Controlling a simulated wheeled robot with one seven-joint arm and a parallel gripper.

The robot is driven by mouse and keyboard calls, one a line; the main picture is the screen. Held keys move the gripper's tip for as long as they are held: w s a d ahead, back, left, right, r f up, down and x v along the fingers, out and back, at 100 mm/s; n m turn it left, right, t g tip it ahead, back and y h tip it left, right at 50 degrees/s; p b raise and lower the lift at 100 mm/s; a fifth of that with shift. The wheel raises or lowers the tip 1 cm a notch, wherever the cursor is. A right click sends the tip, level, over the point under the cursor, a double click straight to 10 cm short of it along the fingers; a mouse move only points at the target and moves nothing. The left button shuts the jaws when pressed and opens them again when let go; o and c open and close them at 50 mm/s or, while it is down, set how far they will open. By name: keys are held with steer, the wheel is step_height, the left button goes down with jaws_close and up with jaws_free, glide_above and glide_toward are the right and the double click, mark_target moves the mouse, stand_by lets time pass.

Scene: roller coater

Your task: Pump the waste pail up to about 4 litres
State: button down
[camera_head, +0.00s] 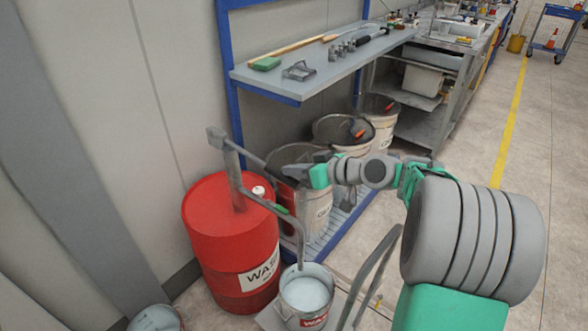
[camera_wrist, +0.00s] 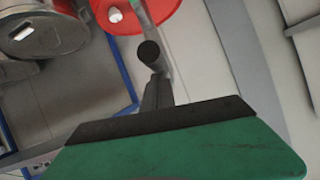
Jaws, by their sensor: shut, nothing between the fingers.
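The red waste drum (camera_head: 228,240) stands at the left with a grey pump post (camera_head: 232,180) on top. The pump lever (camera_head: 250,158) slants from the post head down toward my gripper (camera_head: 296,174). The spout pipe (camera_head: 298,232) bends down over the waste pail (camera_head: 305,312), which holds pale liquid; no level marking is readable. My gripper is shut at the lever's outer end; contact is unclear in the head view. In the wrist view a dark round knob (camera_wrist: 149,52), seemingly the lever end, shows just beyond my gripper (camera_wrist: 160,118), and the drum (camera_wrist: 130,14) is behind.
Several open buckets (camera_head: 340,130) stand on a low rack behind my gripper. A shelf (camera_head: 315,75) with tools overhangs them. A grey tubular frame (camera_head: 372,270) stands right of the pail. Another bucket (camera_head: 155,318) is at the lower left. Clear floor lies right, past the yellow line (camera_head: 510,125).

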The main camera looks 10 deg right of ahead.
steer(key=p+v, duration=0.1)
steer(key=v, duration=1)
steer(key=shift+d+r+p, duration=0.3)
steer(key=shift+d+p, duration=0.1)
steer(key=shift+d, duration=0.05)
steer(key=shift+w, duration=0.15)
